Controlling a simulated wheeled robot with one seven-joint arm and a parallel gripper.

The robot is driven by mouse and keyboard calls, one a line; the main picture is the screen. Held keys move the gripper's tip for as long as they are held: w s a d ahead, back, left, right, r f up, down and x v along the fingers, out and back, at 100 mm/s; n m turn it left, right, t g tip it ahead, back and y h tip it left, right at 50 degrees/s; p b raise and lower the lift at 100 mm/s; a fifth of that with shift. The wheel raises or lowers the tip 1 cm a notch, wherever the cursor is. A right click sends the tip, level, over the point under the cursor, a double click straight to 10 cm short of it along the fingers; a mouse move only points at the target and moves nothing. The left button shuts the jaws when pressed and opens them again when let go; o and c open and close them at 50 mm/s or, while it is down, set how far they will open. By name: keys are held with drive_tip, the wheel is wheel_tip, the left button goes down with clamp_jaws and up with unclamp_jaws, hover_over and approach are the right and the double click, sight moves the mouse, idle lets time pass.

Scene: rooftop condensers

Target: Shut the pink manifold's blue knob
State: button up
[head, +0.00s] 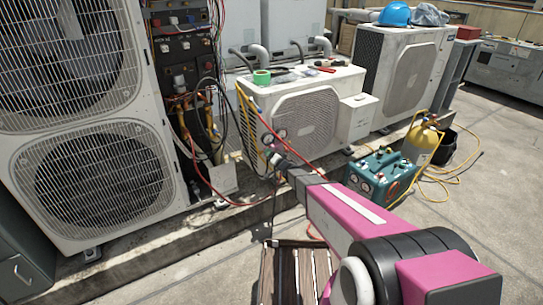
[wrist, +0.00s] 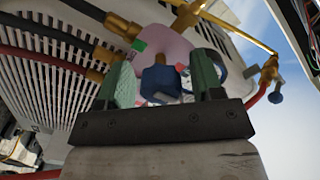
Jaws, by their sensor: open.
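The pink manifold (wrist: 166,45) shows in the wrist view, in front of a white louvred condenser, with brass fittings and hoses on it. Its blue knob (wrist: 158,82) faces the camera and lies between the two green-padded fingers of my gripper (wrist: 164,82). The fingers are open, one on each side of the knob, and the left one looks nearer to it. I cannot tell whether either pad touches it. In the head view my gripper (head: 281,163) is small at the hanging gauges (head: 268,139), with the knob not discernible.
Left stands a tall condenser (head: 95,185) with open piping. Tools and green tape (head: 261,77) lie on the low condenser. A teal machine (head: 383,176) and yellow cylinder (head: 421,145) stand right, with hoses trailing.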

drive_tip(key=v, duration=1)
drive_tip(key=shift+s+d, duration=0.2)
drive_tip(key=shift+s, duration=0.05)
